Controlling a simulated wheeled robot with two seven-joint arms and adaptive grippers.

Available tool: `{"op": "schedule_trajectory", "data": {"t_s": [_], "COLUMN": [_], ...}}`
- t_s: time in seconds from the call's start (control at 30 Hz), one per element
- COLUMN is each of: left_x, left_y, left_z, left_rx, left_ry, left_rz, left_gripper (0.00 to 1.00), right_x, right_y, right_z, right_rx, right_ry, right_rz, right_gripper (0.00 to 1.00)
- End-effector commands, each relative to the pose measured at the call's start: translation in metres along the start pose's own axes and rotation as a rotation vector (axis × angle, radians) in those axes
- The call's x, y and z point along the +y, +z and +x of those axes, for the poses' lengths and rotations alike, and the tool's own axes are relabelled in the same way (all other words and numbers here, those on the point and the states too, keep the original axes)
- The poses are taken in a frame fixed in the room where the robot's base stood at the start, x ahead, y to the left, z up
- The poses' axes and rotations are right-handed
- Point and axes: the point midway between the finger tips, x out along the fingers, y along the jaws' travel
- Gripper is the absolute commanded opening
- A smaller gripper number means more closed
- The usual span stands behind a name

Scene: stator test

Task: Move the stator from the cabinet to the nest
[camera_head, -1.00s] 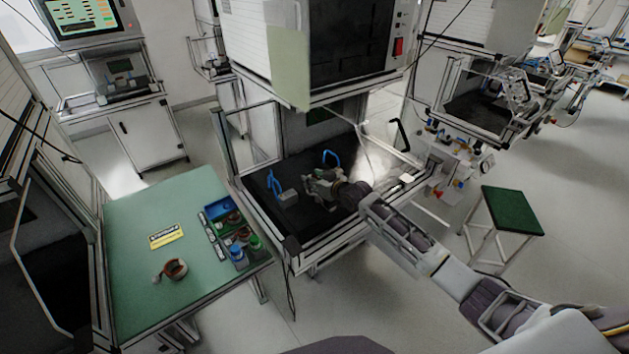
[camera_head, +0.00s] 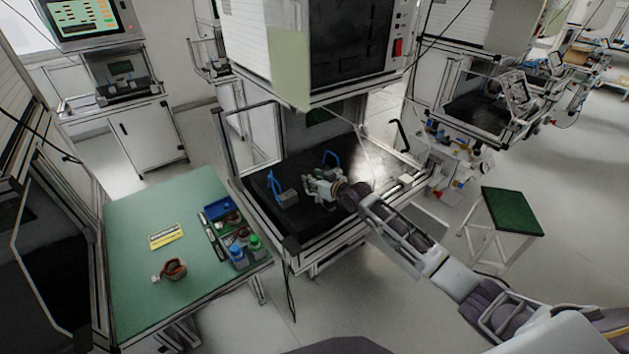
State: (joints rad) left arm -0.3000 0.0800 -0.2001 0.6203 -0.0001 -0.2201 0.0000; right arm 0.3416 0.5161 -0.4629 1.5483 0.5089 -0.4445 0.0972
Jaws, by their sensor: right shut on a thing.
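My right gripper (camera_head: 312,184) reaches into the open test cabinet (camera_head: 325,222), low over its black floor between two blue handles (camera_head: 274,184) (camera_head: 330,157). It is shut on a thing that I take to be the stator. The gripper mostly hides it, and its outline is too small to make out. A similar copper-brown ring-shaped part (camera_head: 174,269) with a pale end lies on the green table at the left. I cannot make out the nest clearly. My left gripper is not in view.
A grey block (camera_head: 289,197) stands by the left blue handle, close to my right gripper. The cabinet's metal frame surrounds the bay. The green table (camera_head: 135,290) bears a yellow label (camera_head: 166,236), a blue bin (camera_head: 218,208) and bottles (camera_head: 253,243). A green-topped stool (camera_head: 513,211) stands right.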

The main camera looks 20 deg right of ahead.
Motion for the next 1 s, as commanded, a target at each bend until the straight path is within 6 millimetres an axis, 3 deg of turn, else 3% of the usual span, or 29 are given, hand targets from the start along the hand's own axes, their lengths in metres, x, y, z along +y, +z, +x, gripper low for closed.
{"op": "schedule_trajectory", "data": {"t_s": [0.03, 0.07, 0.1, 0.27, 0.73, 1.0], "left_x": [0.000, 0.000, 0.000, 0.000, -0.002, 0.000], "left_y": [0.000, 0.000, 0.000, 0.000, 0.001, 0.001], "left_z": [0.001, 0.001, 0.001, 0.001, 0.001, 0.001], "left_rx": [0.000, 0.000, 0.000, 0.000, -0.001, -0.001], "left_ry": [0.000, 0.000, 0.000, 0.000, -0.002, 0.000], "left_rz": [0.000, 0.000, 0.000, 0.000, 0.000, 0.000], "left_gripper": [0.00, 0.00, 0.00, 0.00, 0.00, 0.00], "right_x": [-0.004, -0.004, -0.004, -0.004, -0.005, -0.003], "right_y": [0.027, 0.027, 0.027, 0.027, 0.028, 0.026], "right_z": [0.002, 0.002, 0.002, 0.002, 0.000, -0.013], "right_rx": [-0.044, -0.044, -0.044, -0.044, -0.045, -0.041], "right_ry": [-0.004, -0.004, -0.004, -0.004, -0.004, -0.003], "right_rz": [0.005, 0.005, 0.005, 0.005, 0.005, 0.004], "right_gripper": [0.15, 0.15, 0.47, 0.67, 0.67, 0.67]}}
